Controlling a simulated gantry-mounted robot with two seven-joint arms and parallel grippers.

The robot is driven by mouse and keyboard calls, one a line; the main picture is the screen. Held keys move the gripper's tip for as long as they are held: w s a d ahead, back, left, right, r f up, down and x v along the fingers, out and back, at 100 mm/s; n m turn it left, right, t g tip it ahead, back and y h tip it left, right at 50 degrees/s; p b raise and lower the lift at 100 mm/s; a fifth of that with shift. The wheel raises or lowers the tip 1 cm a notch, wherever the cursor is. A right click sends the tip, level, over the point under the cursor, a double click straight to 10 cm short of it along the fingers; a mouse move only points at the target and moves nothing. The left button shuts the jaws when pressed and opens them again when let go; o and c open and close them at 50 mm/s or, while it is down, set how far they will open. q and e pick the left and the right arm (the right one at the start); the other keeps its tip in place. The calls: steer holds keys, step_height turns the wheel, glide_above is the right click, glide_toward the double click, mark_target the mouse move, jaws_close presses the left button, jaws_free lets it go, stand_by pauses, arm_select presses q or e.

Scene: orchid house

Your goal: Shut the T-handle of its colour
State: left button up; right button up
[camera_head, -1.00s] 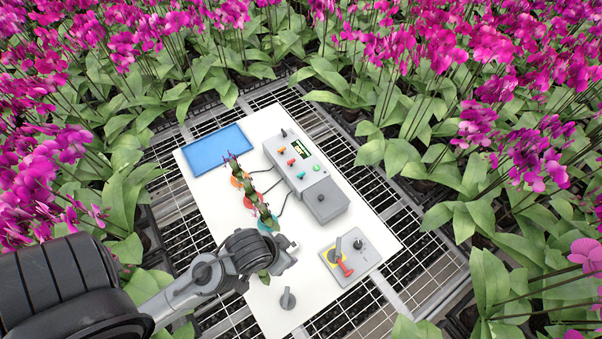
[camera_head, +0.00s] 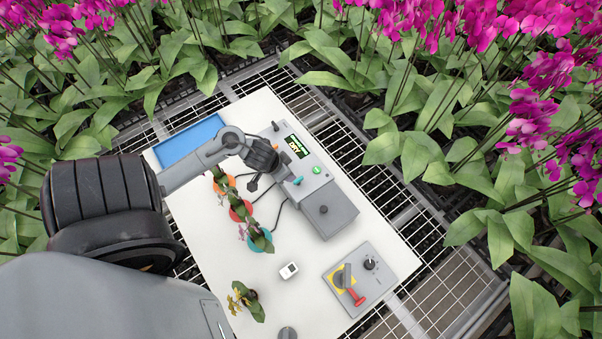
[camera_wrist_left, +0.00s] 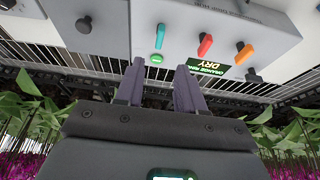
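The grey control box (camera_head: 322,199) stands on the white board. Its lit display (camera_head: 297,146) also shows in the left wrist view (camera_wrist_left: 208,68); I read "ORANGE" and "DRY". In the left wrist view the teal T-handle (camera_wrist_left: 159,37), red T-handle (camera_wrist_left: 205,44) and orange T-handle (camera_wrist_left: 244,53) stand in a row. The teal one sits differently angled from the other two. In the head view my left gripper (camera_head: 280,168) is over the box and hides some handles. Its fingers (camera_wrist_left: 158,82) are apart with nothing between them. My right gripper is out of view.
Potted plants in orange (camera_head: 224,185), red (camera_head: 239,214) and teal (camera_head: 261,241) pots stand left of the box, with cables. A blue tray (camera_head: 188,142), a small white device (camera_head: 289,271) and a panel with a red handle (camera_head: 355,297) are on the board. Orchids surround it.

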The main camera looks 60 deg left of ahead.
mark_target(298, 179)
arm_select(q)
steer(key=b+x, duration=0.4)
steer(key=x, duration=0.6)
steer(key=shift+w+f, duration=0.2)
steer(key=shift+f, duration=0.15)
steer(key=shift+c, duration=0.4)
jaws_close()
